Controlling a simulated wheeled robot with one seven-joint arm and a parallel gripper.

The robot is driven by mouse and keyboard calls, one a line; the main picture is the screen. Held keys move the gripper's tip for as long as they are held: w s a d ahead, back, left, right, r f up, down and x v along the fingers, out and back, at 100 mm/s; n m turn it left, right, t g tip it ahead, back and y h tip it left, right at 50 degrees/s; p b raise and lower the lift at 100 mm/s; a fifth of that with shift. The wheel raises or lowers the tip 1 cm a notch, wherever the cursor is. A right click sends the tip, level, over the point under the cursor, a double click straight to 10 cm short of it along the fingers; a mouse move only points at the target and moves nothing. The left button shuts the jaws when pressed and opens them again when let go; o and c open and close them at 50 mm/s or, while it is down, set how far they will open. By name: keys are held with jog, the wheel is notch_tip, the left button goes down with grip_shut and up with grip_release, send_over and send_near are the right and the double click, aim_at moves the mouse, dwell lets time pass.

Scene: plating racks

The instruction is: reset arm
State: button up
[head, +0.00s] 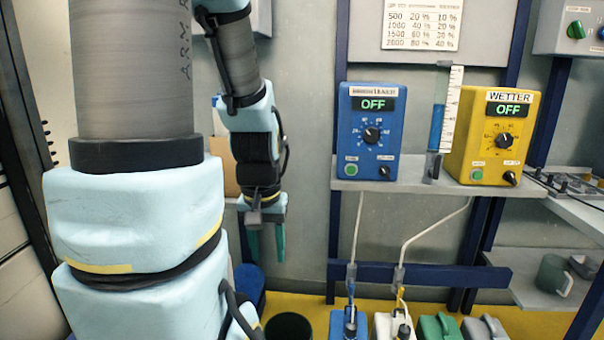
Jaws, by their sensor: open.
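My arm stands at the left of the head view and reaches up and over, its end hanging down. My gripper (266,242) points downward at the centre left, with its two teal fingers apart and nothing visible between them. It hangs in free air in front of the grey wall, to the left of the blue rack post.
A blue control box (369,142) and a yellow box labelled WETTER (495,143), both reading OFF, stand on a grey shelf (420,178) with a graduated cylinder (436,128) between them. Several jugs, including a green one (440,327), stand below. A dark bin (288,326) is beneath my gripper.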

notch_tip(320, 180, up, 17)
jog(key=p, duration=1.4)
jog(key=shift+p, duration=0.35)
jog(key=shift+r, duration=0.1)
